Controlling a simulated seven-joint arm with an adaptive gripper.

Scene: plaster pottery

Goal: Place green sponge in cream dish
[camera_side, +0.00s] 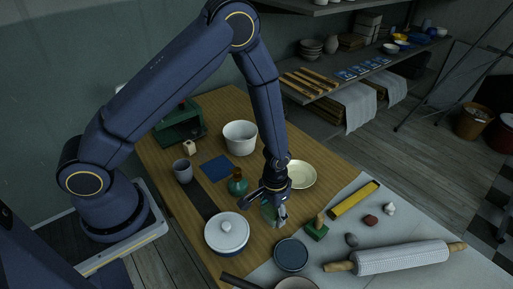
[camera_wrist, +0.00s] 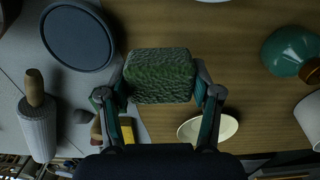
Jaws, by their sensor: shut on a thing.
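The green sponge (camera_wrist: 160,75) is a rough, dark green block. My gripper (camera_wrist: 160,88) is shut on it, with one finger at each side. In the side view my gripper (camera_side: 274,215) points down above the wooden table, and the sponge (camera_side: 267,213) shows partly behind the fingers. The cream dish (camera_side: 302,175) is a shallow, round, pale dish behind my gripper and to its right. It looks empty where it shows. In the wrist view the cream dish (camera_wrist: 222,127) lies below the sponge, partly covered by the right finger.
A green bottle (camera_side: 237,185) and a white bowl (camera_side: 240,138) stand behind. A rolling pin (camera_side: 400,257) lies at right.

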